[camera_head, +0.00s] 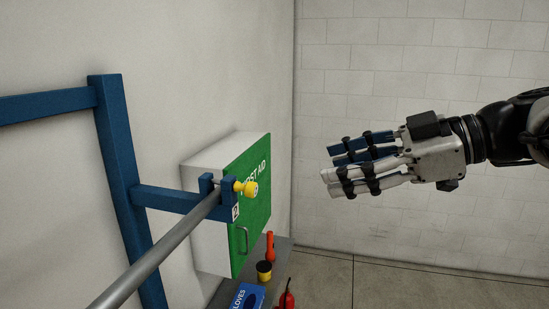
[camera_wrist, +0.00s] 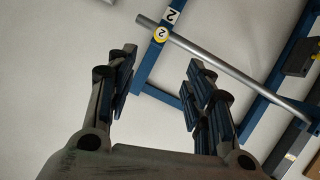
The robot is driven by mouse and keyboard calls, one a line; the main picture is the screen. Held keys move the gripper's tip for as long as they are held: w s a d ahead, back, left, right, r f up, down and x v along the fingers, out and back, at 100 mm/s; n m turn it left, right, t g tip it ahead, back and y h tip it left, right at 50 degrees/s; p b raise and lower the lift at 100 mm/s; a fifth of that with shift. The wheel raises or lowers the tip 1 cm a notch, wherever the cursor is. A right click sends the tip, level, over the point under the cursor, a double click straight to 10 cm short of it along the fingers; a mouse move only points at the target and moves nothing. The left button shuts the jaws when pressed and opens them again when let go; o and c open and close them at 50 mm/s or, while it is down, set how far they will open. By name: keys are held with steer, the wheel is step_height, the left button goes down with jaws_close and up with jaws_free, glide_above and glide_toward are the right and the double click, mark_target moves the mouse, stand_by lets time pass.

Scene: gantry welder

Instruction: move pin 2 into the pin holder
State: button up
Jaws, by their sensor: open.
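Pin 2 (camera_head: 248,188) is yellow with a round knob and sits in a blue bracket (camera_head: 229,194) labelled 2, at the end of a grey bar. In the wrist view its knob (camera_wrist: 161,33) faces me, marked 2, beyond and between my fingers. My gripper (camera_head: 328,163) is open and empty, to the right of the pin in the head view and apart from it. Its fingers also show in the wrist view (camera_wrist: 162,60).
A grey bar (camera_head: 155,255) runs from the bracket toward the front left, beside a blue frame (camera_head: 119,160). Behind is a green and white first aid box (camera_head: 252,220). Below are a blue gloves box (camera_head: 247,297), a red torch-like item (camera_head: 270,246) and a yellow-black roll (camera_head: 264,271).

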mark_target(256, 186)
steer(key=p+x, duration=0.2)
steer(key=x, duration=1.5)
steer(key=shift+a+f+p, duration=0.1)
steer(key=shift+f+p, duration=0.05)
steer(key=shift+p, duration=0.15)
steer(key=shift+c, duration=0.6)
jaws_close()
